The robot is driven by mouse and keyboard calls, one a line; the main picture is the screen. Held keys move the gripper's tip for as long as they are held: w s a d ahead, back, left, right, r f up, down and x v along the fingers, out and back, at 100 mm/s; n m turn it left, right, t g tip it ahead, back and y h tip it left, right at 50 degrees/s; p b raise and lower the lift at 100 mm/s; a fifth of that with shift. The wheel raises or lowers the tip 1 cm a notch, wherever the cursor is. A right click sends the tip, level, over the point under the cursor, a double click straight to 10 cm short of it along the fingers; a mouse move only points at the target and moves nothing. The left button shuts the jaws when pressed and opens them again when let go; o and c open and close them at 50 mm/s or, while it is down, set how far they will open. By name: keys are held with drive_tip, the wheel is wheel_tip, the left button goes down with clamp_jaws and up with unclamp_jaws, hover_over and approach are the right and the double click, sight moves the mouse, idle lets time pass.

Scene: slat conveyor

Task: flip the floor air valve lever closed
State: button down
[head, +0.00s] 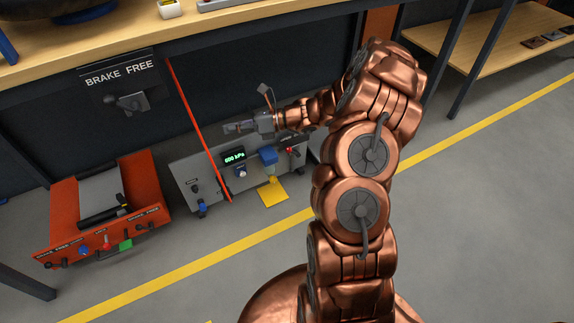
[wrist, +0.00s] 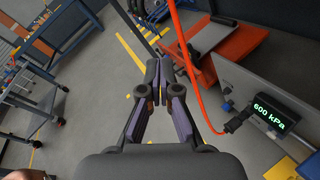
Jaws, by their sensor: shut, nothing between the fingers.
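A grey floor unit (head: 213,180) with a lit 600 kPa display (head: 233,157) stands below the bench. At its left front a small blue handle (head: 202,208) hangs below a black fitting, under a label too small to read; it looks like the valve lever. The handle also shows in the wrist view (wrist: 227,105), right of the fingers, near the display (wrist: 272,113). My gripper (head: 228,128) is above the back of the unit, pointing left and apart from the handle. In the wrist view its fingers (wrist: 160,82) are together and empty.
An orange hose (head: 194,125) runs down in front of the unit, close to my gripper. A blue box (head: 268,157) and red knob (head: 290,150) are at its right. An orange brake unit (head: 105,215) stands left. The bench (head: 120,52) overhangs behind; front floor is clear.

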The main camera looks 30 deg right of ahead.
drive_tip(key=w+d+f+m+t+h+b, duration=0.2)
drive_tip(key=d+f+m+t+h+b, duration=0.5)
drive_tip(key=d+f, duration=0.95)
drive_tip(key=m+h+b, duration=0.2)
drive_tip(key=m+b, duration=0.1)
drive_tip(key=m, duration=0.7)
approach(293, 152)
drive_tip(key=s+a, duration=0.1)
drive_tip(key=a, duration=0.3)
drive_tip(key=shift+s+r, duration=0.2)
drive_tip(key=shift+r, duration=0.2)
drive_tip(key=b+x, duration=0.4)
drive_tip(key=x, duration=0.6)
drive_tip(key=shift+r+b, duration=0.15)
drive_tip(key=shift+b, duration=0.2)
drive_tip(key=shift+r, duration=0.1)
